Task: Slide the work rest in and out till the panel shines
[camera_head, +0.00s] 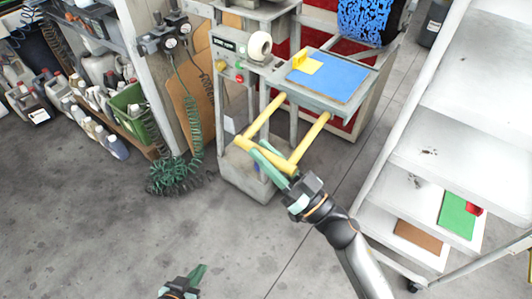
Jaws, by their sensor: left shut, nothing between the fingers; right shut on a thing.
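The work rest (328,107) is a grey sliding plate with a yellow U-shaped handle (317,132) sticking out toward me. A flat blue panel (336,80) lies on it, with a small yellow block (301,61) at its left edge. The blue bristled buffing brush (366,20) sits behind the panel at the top, partly cut off. My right gripper (268,160) is shut on the handle's front bar. My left gripper (199,273) is low at the bottom edge, shut and empty, away from the machine. How shiny the panel is, I cannot tell.
The machine's control box (232,56) with coloured buttons stands left of the rest. Coiled green hoses (178,177) hang and lie on the floor farther left. White steps (440,155) with a green panel (457,214) stand close on the right. The grey floor at lower left is clear.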

